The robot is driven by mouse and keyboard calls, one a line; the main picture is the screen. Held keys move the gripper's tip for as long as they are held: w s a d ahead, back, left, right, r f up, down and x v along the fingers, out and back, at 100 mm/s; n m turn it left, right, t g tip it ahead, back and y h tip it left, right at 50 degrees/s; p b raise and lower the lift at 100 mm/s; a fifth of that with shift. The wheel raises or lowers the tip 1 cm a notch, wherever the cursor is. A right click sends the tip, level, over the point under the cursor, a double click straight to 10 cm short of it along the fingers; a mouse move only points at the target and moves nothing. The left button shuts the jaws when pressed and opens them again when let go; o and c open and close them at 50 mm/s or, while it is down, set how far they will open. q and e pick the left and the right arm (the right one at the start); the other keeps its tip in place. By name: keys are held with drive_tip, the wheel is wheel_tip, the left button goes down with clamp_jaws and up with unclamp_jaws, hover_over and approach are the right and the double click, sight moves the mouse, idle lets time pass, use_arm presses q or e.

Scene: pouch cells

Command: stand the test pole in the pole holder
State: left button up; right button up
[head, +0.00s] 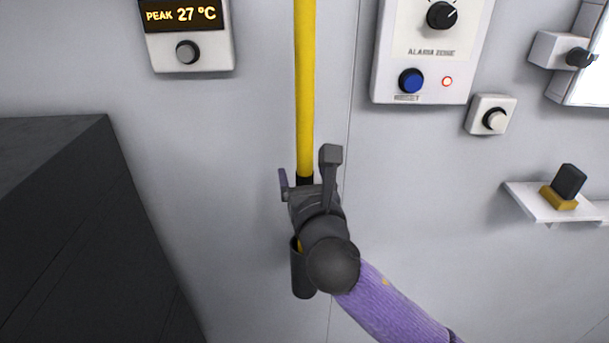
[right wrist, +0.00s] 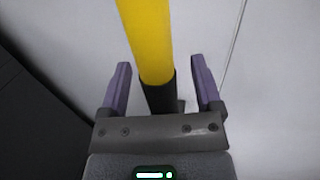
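The test pole (head: 305,85) is a long yellow rod with a black band; it stands upright along the wall. Its lower part is mostly hidden behind my right gripper, with a sliver of yellow showing at the mouth of the pole holder. The pole holder (head: 301,280) is a dark tube on the wall, and the pole's lower end appears to be in it. My right gripper (head: 307,175) is open around the pole near the black band. In the right wrist view, the pole (right wrist: 148,40) passes between the spread fingers (right wrist: 161,80), with gaps on both sides. My left gripper is out of view.
A dark cabinet (head: 60,230) stands at the left. On the wall are a temperature display (head: 190,50), an alarm panel (head: 425,75), a small knob box (head: 491,115) and a shelf (head: 530,205) with a black and yellow block (head: 565,187).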

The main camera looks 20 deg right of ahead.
drive_tip(key=shift+s, duration=0.1)
drive_tip(key=s, duration=0.9)
drive_tip(key=shift+s+a+f+b, duration=0.25)
drive_tip(key=shift+s+a+b, duration=0.1)
drive_tip(key=shift+a, duration=0.05)
drive_tip(key=d+f+m+g+b, duration=0.2)
drive_tip(key=f+m+g+b, duration=0.25)
drive_tip(key=f, duration=1.35)
drive_tip(key=d+f+m+g+b, duration=0.1)
drive_tip(key=f+m+g+b, duration=0.35)
drive_tip(key=f, duration=1.35)
drive_tip(key=s+d+f+m+g+b, duration=0.1)
drive_tip(key=s+f+m+g+b, duration=0.15)
drive_tip(key=s+f+m, duration=0.55)
drive_tip(key=s+d+f+m+g+y+b, duration=0.15)
drive_tip(key=s+f+b, duration=0.25)
drive_tip(key=f, duration=0.7)
drive_tip(key=s+d+f+m+g+h+b, duration=0.1)
drive_tip(key=s+f+m+g+b, duration=0.15)
drive_tip(key=s+f+m, duration=0.6)
drive_tip(key=s+f+m+g+b, duration=0.1)
drive_tip(key=s+f+m, duration=0.1)
drive_tip(key=s+f, duration=0.2)
drive_tip(key=s+f+m+g+b, duration=0.1)
drive_tip(key=s+f+m+b, duration=0.1)
drive_tip(key=s, duration=0.7)
wheel_tip(320, 180, down, 3)
drive_tip(key=shift+s+a+r+m+y, duration=0.15)
drive_tip(key=shift+a+m+y, duration=0.3)
drive_tip(key=shift+m, duration=0.25)
